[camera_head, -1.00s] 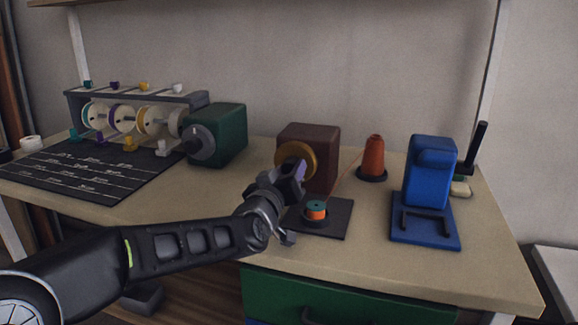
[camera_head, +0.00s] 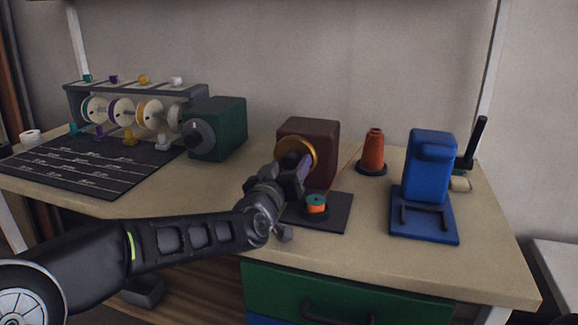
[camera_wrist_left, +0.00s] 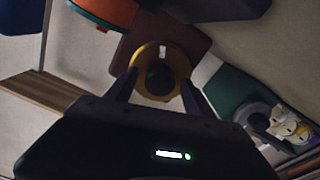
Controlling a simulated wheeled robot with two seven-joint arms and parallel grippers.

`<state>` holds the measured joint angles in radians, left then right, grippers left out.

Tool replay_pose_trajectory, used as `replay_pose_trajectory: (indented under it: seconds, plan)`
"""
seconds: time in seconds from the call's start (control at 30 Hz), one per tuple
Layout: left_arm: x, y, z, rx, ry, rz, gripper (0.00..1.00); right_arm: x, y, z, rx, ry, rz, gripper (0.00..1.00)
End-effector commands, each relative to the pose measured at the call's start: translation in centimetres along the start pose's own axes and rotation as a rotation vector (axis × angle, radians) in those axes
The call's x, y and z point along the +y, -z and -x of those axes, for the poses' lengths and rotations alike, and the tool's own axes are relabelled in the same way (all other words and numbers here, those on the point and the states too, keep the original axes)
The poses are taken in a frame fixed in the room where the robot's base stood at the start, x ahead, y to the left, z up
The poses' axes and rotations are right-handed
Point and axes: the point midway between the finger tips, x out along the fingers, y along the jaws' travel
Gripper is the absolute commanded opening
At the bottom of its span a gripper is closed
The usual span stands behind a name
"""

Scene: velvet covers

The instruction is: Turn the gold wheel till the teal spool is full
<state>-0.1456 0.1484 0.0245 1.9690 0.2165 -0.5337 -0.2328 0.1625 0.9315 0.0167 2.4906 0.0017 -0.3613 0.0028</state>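The gold wheel (camera_head: 309,148) is on the front of a dark brown box (camera_head: 322,140). My left gripper (camera_head: 290,170) is right in front of it, hiding part of it. In the left wrist view the gold wheel (camera_wrist_left: 160,80), with a pale mark and dark hub, shows between my left gripper's spread fingers (camera_wrist_left: 158,84). I cannot tell whether they touch its rim. The spool (camera_head: 316,203), teal on top with orange thread around it, stands upright on a dark plate (camera_head: 338,212) before the box. An orange thread runs to an orange cone (camera_head: 373,152). My right gripper is not in view.
A blue device (camera_head: 427,185) stands on the right and a green box (camera_head: 218,128) on the left. A rack (camera_head: 135,91) with several pale reels stands behind a black marked mat (camera_head: 75,172). A green drawer (camera_head: 340,292) is below the bench top.

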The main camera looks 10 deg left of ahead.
Motion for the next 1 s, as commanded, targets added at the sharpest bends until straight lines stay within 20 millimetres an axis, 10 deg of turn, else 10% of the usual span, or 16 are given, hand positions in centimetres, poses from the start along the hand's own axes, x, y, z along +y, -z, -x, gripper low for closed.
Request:
replay_pose_trajectory:
  seconds: [0.37,1.0]
  plan:
    - [0.0,0.2,0.8,0.002,0.000,0.000,0.61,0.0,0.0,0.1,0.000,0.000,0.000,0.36]
    - [0.0,0.0,7.8,0.000,0.000,0.000,0.61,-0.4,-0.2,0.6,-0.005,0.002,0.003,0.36]
